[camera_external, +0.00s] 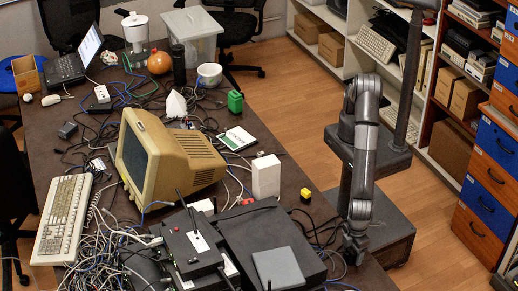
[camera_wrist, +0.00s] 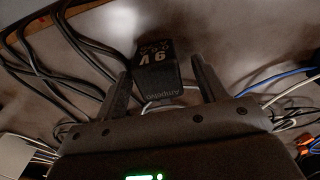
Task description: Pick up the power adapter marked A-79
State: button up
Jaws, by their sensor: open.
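A black power adapter (camera_wrist: 157,72) lies on the dark table in the wrist view. My gripper (camera_wrist: 162,80) is open, with one finger left and one right of the adapter. Gaps show on both sides, and I cannot tell how far down the fingers reach. In the external view my gripper (camera_external: 354,250) is low at the table's right edge, among dark cables. The adapter cannot be made out there.
Black cables (camera_wrist: 70,60) run close by the left finger. Blue and white cables (camera_wrist: 275,85) lie to the right. A flat black box (camera_external: 225,235) with a grey pad stands left of my gripper. A yellow-and-black block (camera_external: 305,195) sits farther back near the edge.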

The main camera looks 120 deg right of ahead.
jog(key=shift+c, duration=0.2)
jog(key=c, duration=1.1)
jog(key=shift+r, duration=0.15)
